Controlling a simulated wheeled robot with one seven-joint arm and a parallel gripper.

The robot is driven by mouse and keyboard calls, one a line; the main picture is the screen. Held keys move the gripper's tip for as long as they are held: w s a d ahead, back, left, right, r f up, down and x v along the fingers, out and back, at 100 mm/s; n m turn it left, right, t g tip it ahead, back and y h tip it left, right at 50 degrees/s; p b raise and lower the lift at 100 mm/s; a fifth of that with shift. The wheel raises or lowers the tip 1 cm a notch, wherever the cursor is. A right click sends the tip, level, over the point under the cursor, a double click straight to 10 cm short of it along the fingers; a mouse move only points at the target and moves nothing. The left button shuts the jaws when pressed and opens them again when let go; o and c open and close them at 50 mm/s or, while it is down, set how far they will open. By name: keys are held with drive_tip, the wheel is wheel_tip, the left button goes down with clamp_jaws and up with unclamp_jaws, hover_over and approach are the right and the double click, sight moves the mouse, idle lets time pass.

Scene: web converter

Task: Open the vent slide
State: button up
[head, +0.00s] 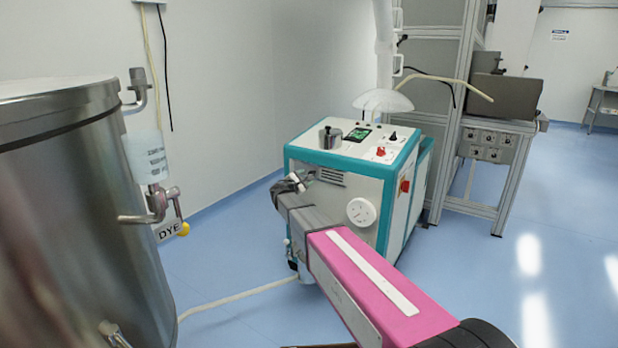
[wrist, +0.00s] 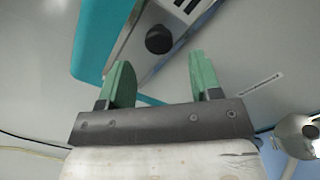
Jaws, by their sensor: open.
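The vent slide shows in the wrist view as a metal strip (wrist: 140,48) with a round black knob (wrist: 158,40) and dark slots (wrist: 188,8) above it. In the head view the slots (head: 332,178) are on the upper front of the teal and white machine, and the knob is hidden behind my gripper. My gripper (wrist: 161,62) is open and empty, with green fingers on either side of the knob's line. The knob appears just beyond the fingertips; contact is not visible. In the head view my gripper (head: 290,186) is at the machine's upper left front.
The machine (head: 370,195) has a white round dial (head: 361,212) right of my gripper and a red switch (head: 405,186) on its side. A large steel tank (head: 80,220) stands close at left, with a valve and bottle. A pale hose (head: 240,298) crosses the blue floor.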

drive_tip(key=shift+v, duration=2.8)
drive_tip(key=s+d+f+m+g+y, duration=0.3)
drive_tip(key=s+d+f+m+g, duration=0.7)
drive_tip(key=s+d+f, duration=0.55)
drive_tip(key=s+f+m+g+y, duration=0.2)
drive_tip(key=s+m, duration=0.3)
drive_tip(key=s, duration=0.5)
drive_tip(key=s+d+f+m+g+y, duration=0.1)
drive_tip(key=s+m+y, duration=0.3)
drive_tip(key=s, duration=0.7)
drive_tip(key=shift+d+f+m+g+y, duration=0.35)
drive_tip(key=shift+f+m+g+y, duration=0.05)
drive_tip(key=shift+f+g+y, duration=0.4)
